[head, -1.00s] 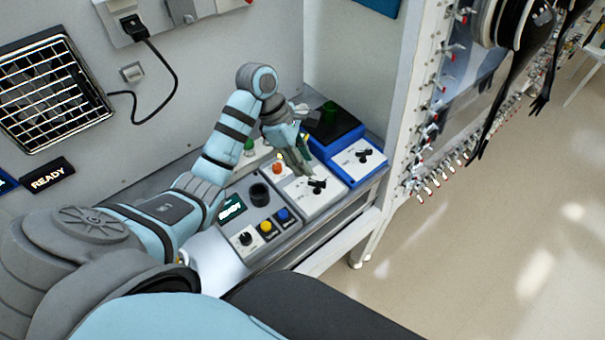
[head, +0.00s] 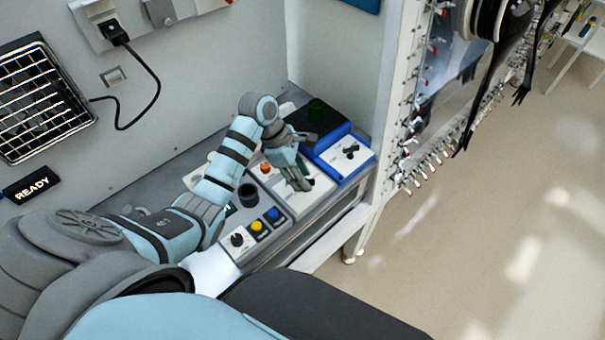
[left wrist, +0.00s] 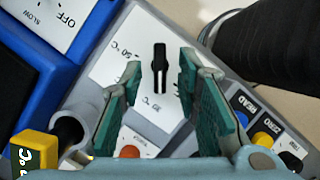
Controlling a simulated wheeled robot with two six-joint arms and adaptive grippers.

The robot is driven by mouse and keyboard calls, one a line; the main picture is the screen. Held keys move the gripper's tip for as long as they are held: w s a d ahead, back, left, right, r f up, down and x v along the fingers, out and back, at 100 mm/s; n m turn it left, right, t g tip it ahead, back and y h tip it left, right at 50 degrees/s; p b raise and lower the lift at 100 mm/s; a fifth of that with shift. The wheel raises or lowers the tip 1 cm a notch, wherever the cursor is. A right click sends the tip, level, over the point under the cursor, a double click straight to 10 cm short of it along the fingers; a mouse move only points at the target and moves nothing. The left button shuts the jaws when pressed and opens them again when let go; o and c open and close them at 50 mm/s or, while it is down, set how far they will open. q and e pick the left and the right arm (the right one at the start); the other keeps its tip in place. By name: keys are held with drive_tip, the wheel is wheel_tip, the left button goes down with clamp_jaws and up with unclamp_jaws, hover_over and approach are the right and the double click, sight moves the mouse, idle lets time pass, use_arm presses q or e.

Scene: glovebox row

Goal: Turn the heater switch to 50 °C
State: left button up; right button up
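The heater switch (left wrist: 158,72) is a black bar knob with a white stripe on a white panel (left wrist: 105,72). In the left wrist view the stripe runs up and down, its lower end towards a label that seems to read 30 °C (left wrist: 152,106). The 50 °C label (left wrist: 124,50) is left of the knob. My left gripper (head: 302,186) is over this panel in the head view and hides the knob there. In the left wrist view my left gripper (left wrist: 162,62) is open, one finger each side of the knob; contact is not clear. My right gripper is out of view.
A blue unit (head: 350,167) with its own black knob stands right of the panel. A panel with black, yellow and blue controls (head: 257,228) is in front. An orange lamp (left wrist: 129,152) and a dark cup (head: 248,194) are close by.

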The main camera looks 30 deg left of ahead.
use_arm(q)
drive_tip(key=shift+c, duration=0.6)
clamp_jaws()
drive_tip(key=m, duration=0.2)
drive_tip(key=m+g, duration=0.1)
drive_tip(key=m, duration=0.1)
drive_tip(key=shift+w+r+g, duration=0.1)
drive_tip(key=shift+w+g, duration=0.2)
drive_tip(key=shift+w+m+g, duration=0.15)
drive_tip(key=shift+m+g, duration=0.45)
drive_tip(key=shift+m, duration=1)
drive_tip(key=shift+o, duration=0.6)
unclamp_jaws()
